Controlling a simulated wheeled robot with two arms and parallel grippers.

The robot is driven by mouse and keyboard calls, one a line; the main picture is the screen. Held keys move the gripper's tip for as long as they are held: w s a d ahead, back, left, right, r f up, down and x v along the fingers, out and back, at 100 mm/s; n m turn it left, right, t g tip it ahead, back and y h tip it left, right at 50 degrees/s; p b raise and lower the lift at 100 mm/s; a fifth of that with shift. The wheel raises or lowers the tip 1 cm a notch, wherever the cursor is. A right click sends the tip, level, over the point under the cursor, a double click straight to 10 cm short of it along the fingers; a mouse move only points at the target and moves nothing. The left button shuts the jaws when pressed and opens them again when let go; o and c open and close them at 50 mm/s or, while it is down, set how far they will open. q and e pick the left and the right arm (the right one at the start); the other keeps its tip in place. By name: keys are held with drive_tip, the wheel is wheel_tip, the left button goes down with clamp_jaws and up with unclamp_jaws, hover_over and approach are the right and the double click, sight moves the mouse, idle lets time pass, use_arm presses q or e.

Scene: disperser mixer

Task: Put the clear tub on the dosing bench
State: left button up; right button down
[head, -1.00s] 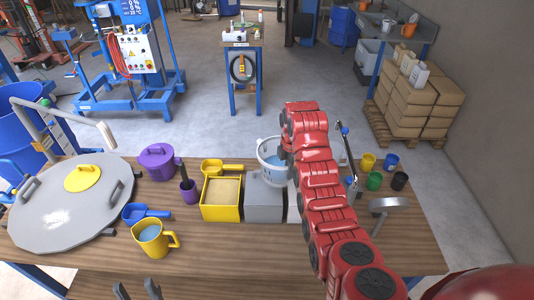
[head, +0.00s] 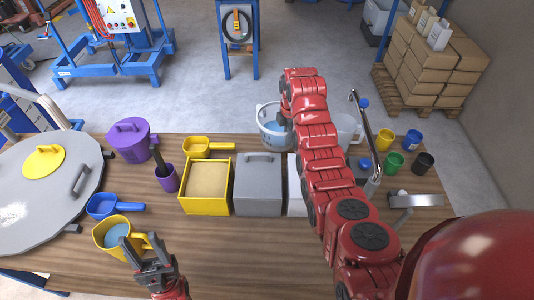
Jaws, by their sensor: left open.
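A clear, whitish tub (head: 268,130) with bluish contents is at the far edge of the wooden bench, behind the grey box. My right arm covers its right side. The end of that arm reaches down at the tub, and its gripper is hidden, so I cannot tell whether it touches the tub. My left gripper (head: 141,243) is open and empty at the near left, just in front of the yellow jug (head: 112,232) in the picture. I cannot tell which surface is the dosing bench; the wooden bench (head: 235,250) fills the foreground.
A yellow bin (head: 206,186) and a grey lidded box (head: 258,185) stand mid-bench. Small cups (head: 393,161) and a metal handle (head: 415,199) are right. The front middle is bare.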

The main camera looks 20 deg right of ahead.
sight(286, 150)
wheel_tip(286, 150, down, 4)
drive_tip(key=shift+f+p, duration=0.15)
drive_tip(key=shift+p, duration=0.95)
drive_tip(key=shift+f, duration=0.45)
drive_tip(key=shift+f+p, duration=0.3)
drive_tip(key=shift+f, duration=1)
drive_tip(key=shift+w+f, duration=0.1)
drive_tip(key=shift+f, duration=0.7)
drive_tip(key=shift+f+b, duration=0.1)
drive_tip(key=shift+b, duration=0.25)
drive_tip(key=c, duration=1.3)
unclamp_jaws()
drive_tip(key=shift+c, duration=0.2)
